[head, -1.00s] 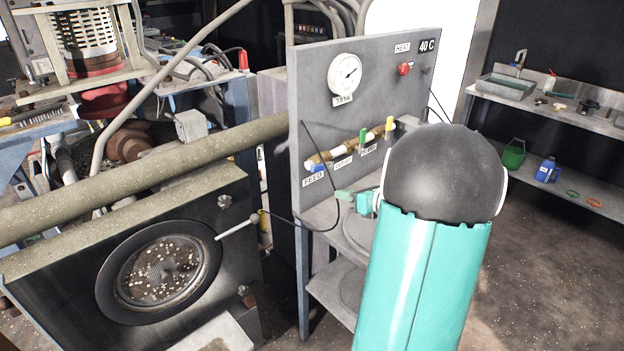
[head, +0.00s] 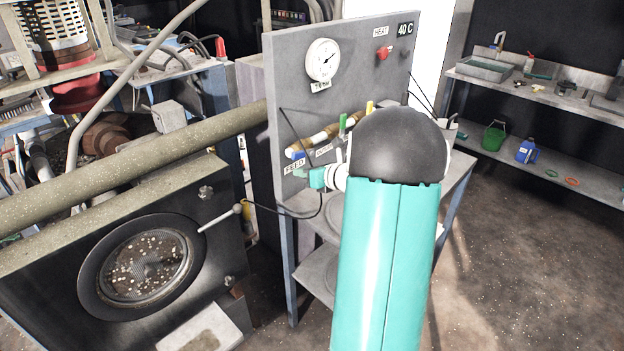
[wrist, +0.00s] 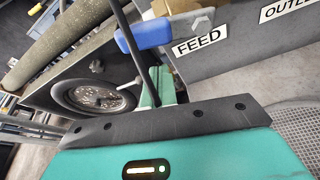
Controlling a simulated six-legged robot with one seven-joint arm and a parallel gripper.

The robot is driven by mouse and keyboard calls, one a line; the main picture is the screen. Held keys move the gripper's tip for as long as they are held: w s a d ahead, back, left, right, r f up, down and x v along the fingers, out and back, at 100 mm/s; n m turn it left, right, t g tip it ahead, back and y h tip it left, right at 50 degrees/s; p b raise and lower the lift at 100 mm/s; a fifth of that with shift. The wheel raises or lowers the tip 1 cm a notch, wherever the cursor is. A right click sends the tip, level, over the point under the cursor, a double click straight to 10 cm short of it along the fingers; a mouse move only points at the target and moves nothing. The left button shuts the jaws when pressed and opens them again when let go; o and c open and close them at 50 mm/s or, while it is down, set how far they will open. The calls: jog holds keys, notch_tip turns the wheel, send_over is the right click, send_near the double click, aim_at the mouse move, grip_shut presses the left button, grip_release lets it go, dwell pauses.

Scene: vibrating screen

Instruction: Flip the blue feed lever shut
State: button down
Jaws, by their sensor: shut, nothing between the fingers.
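The blue feed lever (head: 299,155) is at the near left end of the brass pipe on the grey panel, just above the FEED label (head: 294,167). In the wrist view the blue handle (wrist: 145,34) lies sideways, left of the FEED label (wrist: 201,43). My gripper (head: 302,173) is shut and empty. It is just below and right of the lever in the head view. In the wrist view my teal fingers (wrist: 155,88) are below the handle, and a dark cable crosses in front of it. Whether they touch the lever I cannot tell.
A green lever (head: 343,124) and a yellow lever (head: 369,107) stand upright farther along the pipe. A gauge (head: 322,60) and a red knob (head: 382,53) are higher on the panel (head: 290,75). A round-windowed machine (head: 60,245) stands left, its handle (head: 222,217) sticking out.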

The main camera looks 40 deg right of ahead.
aim_at(303, 154)
jog(key=shift+s+d+r, duration=0.1)
jog(key=shift+d+r, duration=0.05)
jog(key=shift+r, duration=0.5)
jog(key=shift+s+d+r, duration=0.1)
jog(key=shift+d+r, duration=0.05)
jog(key=shift+r, duration=0.45)
